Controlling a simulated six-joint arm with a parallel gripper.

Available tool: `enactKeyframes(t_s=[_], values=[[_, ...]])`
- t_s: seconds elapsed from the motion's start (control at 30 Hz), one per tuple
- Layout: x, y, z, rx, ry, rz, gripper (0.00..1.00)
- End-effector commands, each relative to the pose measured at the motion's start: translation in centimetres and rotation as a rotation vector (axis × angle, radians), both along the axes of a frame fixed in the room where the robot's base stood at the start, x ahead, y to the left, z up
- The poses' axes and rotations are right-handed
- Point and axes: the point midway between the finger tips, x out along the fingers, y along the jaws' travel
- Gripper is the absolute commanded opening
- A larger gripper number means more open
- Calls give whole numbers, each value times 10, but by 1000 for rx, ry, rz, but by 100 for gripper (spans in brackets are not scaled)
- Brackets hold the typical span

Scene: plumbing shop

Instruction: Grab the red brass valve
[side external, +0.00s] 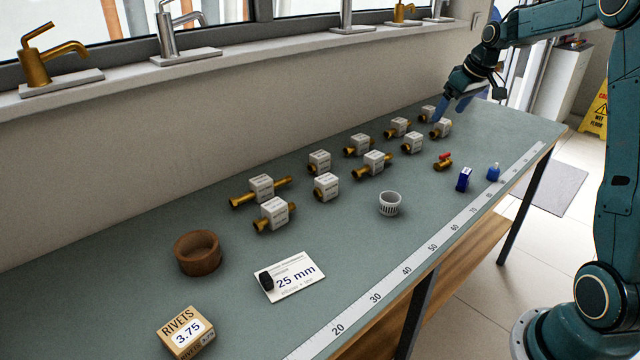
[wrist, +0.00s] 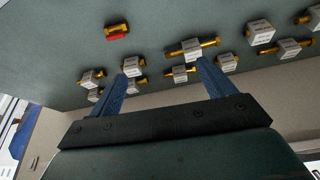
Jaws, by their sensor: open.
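The brass valve with a red handle (side external: 443,162) lies on the grey-green bench, toward its far right part. In the wrist view the red brass valve (wrist: 117,32) shows at the upper left, beyond the fingertips. My gripper (side external: 450,107) is open above the far end of the bench, near the farthest brass fittings with white blocks. In the wrist view its two blue fingers (wrist: 165,68) are spread with nothing held between them. The gripper is apart from the valve.
Several brass fittings with white blocks (side external: 374,161) stand in two rows behind the valve. A ruler strip (side external: 420,259) runs along the front edge.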

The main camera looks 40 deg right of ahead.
Motion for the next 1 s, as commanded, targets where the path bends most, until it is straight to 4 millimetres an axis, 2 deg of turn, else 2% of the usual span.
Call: enactKeyframes(t_s=[0.03, 0.2, 0.4, 0.53, 0.77, 1.0], values=[[0, -18, -11, 5, 3, -9, 82], [-1, -66, -41, 12, 2, -20, 82], [-6, -102, -65, 16, -1, -27, 82], [-8, -110, -72, 16, -1, -29, 82], [-7, -111, -74, 16, -1, -29, 82], [1, -111, -92, 19, 0, -29, 82]])
